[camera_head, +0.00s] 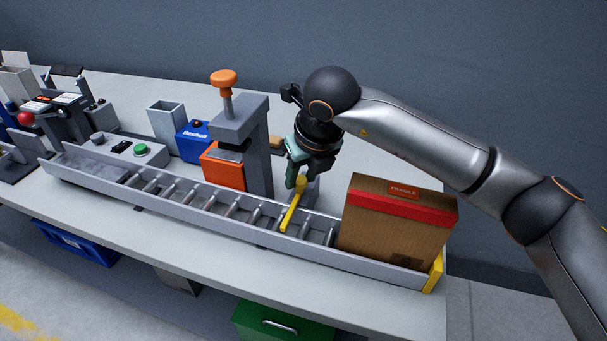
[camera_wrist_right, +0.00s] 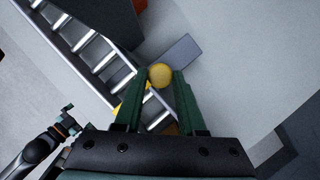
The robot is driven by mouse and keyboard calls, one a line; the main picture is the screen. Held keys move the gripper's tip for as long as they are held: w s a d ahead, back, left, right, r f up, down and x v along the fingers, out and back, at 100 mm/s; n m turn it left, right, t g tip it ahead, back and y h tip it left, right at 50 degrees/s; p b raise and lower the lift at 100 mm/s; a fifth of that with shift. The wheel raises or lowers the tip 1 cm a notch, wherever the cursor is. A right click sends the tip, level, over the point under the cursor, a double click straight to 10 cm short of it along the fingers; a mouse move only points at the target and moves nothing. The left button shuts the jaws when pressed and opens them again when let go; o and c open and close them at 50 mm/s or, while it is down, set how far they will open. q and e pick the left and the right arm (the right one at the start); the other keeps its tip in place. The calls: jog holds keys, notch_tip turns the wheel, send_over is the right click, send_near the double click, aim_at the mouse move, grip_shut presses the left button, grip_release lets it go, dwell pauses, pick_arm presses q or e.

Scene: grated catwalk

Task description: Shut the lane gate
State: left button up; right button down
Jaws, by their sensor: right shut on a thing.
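The lane gate is a yellow bar (camera_head: 291,213) on the roller lane (camera_head: 215,207). It reaches across the rollers from the back side toward the front wall, in front of the brown carton. A round yellow knob (camera_wrist_right: 160,75) stands at its back end. My right gripper (camera_head: 297,178) comes down from above and is shut on this knob; in the right wrist view its green fingers lie either side of it. What seems to be my left gripper (camera_wrist_right: 70,120) shows small at the lower left of the right wrist view; its jaws are too small to read.
A brown carton (camera_head: 393,229) with red tape stands at the lane's right end, by a yellow end stop (camera_head: 435,271). A grey press (camera_head: 245,135) with an orange knob stands behind the lane, left of my right gripper. Blue (camera_head: 194,142) and orange (camera_head: 222,167) boxes are beside it.

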jog(key=shift+s+a, duration=0.15)
jog(key=shift+s, duration=0.05)
jog(key=c, duration=0.7)
grip_release()
jog(key=shift+s, duration=0.1)
jog(key=shift+o, duration=1)
jog(key=shift+r, duration=0.5)
jog(key=v, duration=1.1)
jog(key=shift+d+r, duration=0.2)
jog(key=shift+r, duration=0.1)
jog(key=shift+s, duration=0.1)
